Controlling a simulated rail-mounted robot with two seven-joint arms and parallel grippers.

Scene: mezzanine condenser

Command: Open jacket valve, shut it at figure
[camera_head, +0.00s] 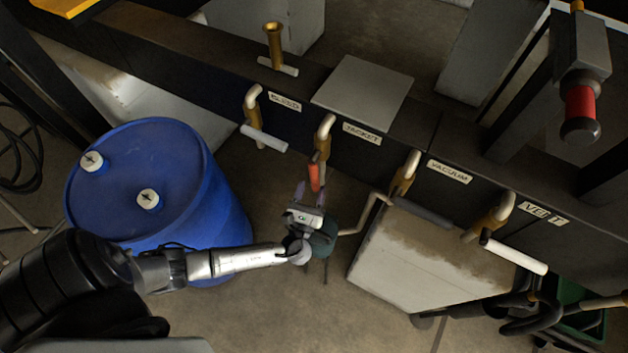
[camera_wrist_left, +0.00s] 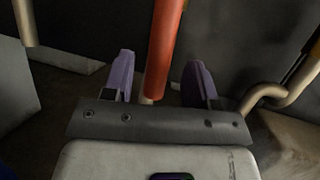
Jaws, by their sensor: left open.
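The jacket valve (camera_head: 322,150) is a brass valve with a pale bent pipe, below the label reading JACKET (camera_head: 362,134). Its red lever handle (camera_head: 314,177) hangs downward. My left gripper (camera_head: 308,190) is open just below the valve, its purple fingers pointing up at the lever. In the left wrist view the red handle (camera_wrist_left: 165,45) comes down between the two open fingers (camera_wrist_left: 158,80), apart from both. My right gripper is not in view. No readable gauge figure shows.
Neighbouring valves have a white handle (camera_head: 264,138) at left, a grey handle (camera_head: 422,212) on the vacuum valve, and a white handle (camera_head: 515,255) on the vent. A pale block (camera_head: 420,262) stands to the right.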

